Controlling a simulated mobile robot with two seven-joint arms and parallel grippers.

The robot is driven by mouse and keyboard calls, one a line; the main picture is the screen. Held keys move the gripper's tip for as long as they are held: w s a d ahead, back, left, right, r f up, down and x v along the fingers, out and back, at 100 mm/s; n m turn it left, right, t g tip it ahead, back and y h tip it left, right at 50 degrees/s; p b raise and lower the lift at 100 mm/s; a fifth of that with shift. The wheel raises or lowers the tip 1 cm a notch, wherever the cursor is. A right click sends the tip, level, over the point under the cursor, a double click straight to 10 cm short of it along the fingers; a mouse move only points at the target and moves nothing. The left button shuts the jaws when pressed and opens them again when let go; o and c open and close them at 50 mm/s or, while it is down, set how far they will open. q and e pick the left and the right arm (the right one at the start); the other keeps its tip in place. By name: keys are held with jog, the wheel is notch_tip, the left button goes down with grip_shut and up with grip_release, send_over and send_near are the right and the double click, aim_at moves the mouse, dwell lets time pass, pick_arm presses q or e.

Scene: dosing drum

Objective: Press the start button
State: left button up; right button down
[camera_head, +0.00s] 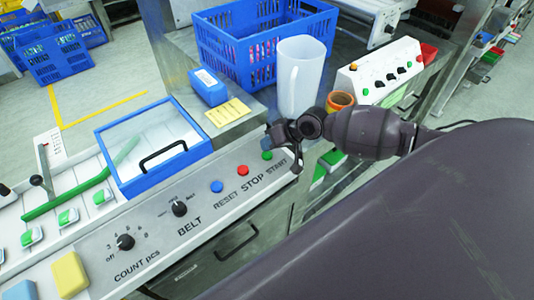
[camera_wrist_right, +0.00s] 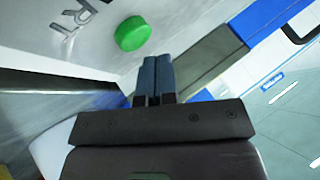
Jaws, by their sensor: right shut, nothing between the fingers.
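The green START button (camera_head: 267,155) is at the right end of the sloped control panel (camera_head: 150,215), above the word START. It also shows in the right wrist view (camera_wrist_right: 133,33), just beyond and a little left of my fingertips. My right gripper (camera_head: 279,136) is close to the button, at the panel's right end. In the right wrist view my right gripper (camera_wrist_right: 154,62) is shut and empty, its two fingers together. The fingertips look apart from the button, but I cannot tell the exact gap. My left gripper is not in view.
A red STOP button (camera_head: 242,169) and a blue RESET button (camera_head: 217,186) sit left of START. Behind stand a white jug (camera_head: 300,75), a blue crate (camera_head: 262,40), a small blue box (camera_head: 208,87) and yellow notes (camera_head: 228,112). A blue-framed lid (camera_head: 150,140) lies to the left.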

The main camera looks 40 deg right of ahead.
jog(key=shift+f, duration=0.15)
jog(key=shift+f, duration=0.3)
